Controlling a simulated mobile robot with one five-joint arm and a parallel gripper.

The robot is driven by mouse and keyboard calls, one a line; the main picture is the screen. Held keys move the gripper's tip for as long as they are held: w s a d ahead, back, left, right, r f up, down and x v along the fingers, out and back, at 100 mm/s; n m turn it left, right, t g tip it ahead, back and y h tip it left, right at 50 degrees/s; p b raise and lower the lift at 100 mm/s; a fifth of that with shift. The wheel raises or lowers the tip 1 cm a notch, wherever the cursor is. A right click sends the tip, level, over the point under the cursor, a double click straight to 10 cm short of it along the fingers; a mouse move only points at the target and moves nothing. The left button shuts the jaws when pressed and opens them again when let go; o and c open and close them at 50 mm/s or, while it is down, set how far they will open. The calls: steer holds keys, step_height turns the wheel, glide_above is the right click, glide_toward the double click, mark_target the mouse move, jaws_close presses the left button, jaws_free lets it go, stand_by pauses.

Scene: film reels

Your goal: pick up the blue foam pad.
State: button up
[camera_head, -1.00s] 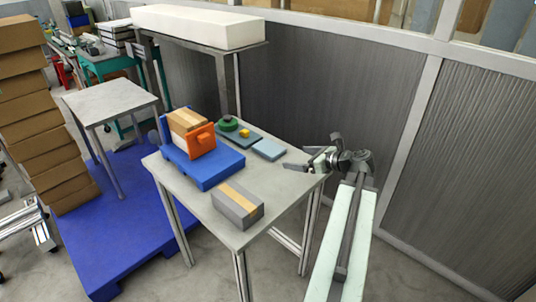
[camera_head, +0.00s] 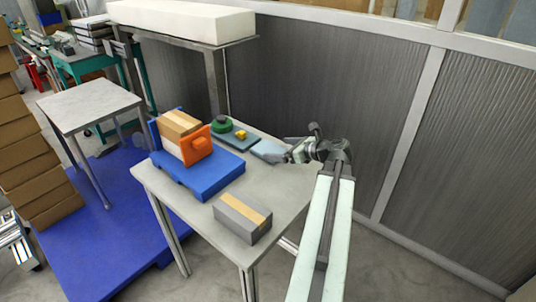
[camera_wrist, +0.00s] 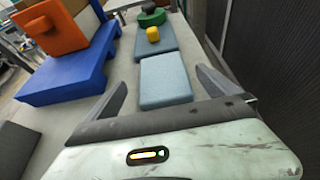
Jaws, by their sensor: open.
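The blue foam pad (camera_wrist: 166,82) is a flat, light blue-grey slab on the grey table. In the wrist view it lies ahead of my gripper (camera_wrist: 161,80), with one finger toward each side. In the head view the pad (camera_head: 266,150) shows at the table's far right side, its right part hidden by my gripper (camera_head: 288,150). My gripper is open with nothing held. I cannot tell whether the fingers touch the pad.
A darker blue-grey pad (camera_wrist: 155,42) lies just beyond, bearing a yellow block (camera_wrist: 153,34) and a green round piece (camera_head: 221,124). A blue stand (camera_head: 196,175) holds an orange part and a wooden block. A grey block (camera_head: 240,222) sits at the near edge.

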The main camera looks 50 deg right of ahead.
mark_target(271, 149)
steer(key=shift+w+f, duration=0.15)
steer(key=shift+f, duration=0.2)
steer(key=b+x, duration=0.1)
steer(key=x, duration=0.1)
steer(key=b+x, duration=0.1)
steer(key=x, duration=0.1)
steer(key=shift+d+f+b, duration=0.15)
steer(key=shift+f+b, duration=0.15)
steer(key=shift+r, duration=0.1)
steer(key=c, duration=1.3)
step_height(271, 149, up, 10)
steer(key=p, duration=1)
